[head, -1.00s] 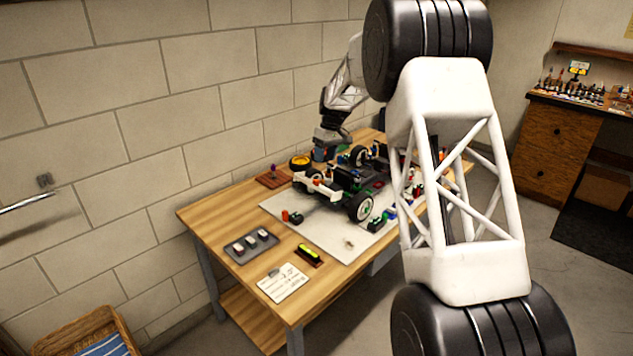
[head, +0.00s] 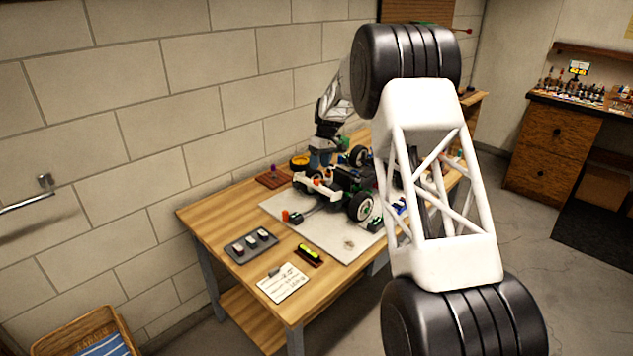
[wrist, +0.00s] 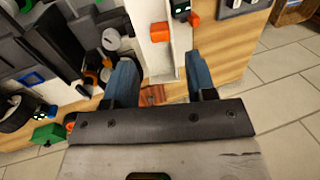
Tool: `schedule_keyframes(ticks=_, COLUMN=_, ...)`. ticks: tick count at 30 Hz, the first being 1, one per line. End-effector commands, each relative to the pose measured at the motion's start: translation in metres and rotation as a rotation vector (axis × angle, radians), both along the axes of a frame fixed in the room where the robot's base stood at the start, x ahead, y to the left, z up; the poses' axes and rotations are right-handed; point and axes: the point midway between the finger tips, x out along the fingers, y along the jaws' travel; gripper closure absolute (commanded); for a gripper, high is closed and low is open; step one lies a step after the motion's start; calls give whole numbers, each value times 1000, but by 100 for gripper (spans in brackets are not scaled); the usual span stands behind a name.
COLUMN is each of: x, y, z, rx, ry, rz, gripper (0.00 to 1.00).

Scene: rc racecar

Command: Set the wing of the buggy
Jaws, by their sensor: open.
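The buggy (head: 352,188), with a dark body, black tyres and green hubs, stands on a pale mat (head: 340,237) on the wooden table. Its white wing (head: 325,189) spans the end nearer the camera, with a small orange block on it. In the wrist view the white wing (wrist: 157,58) runs up the picture between and beyond my fingers, with the orange block (wrist: 160,32) on it. My gripper (wrist: 160,66) is open, with blue fingers and nothing clearly held. In the head view my gripper (head: 320,159) is behind the wing, partly hidden; contact cannot be told.
A grey tray (head: 251,245), a yellow level (head: 310,253) and a note card (head: 283,282) lie on the near table. My own arm hides the mat's right side.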

Motion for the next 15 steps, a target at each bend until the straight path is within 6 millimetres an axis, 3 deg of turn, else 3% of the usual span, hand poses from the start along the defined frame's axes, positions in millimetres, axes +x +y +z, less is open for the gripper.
schedule_keyframes(ticks=15, x=-10, y=10, z=-55, rx=0, ry=1, rz=0, gripper=49)
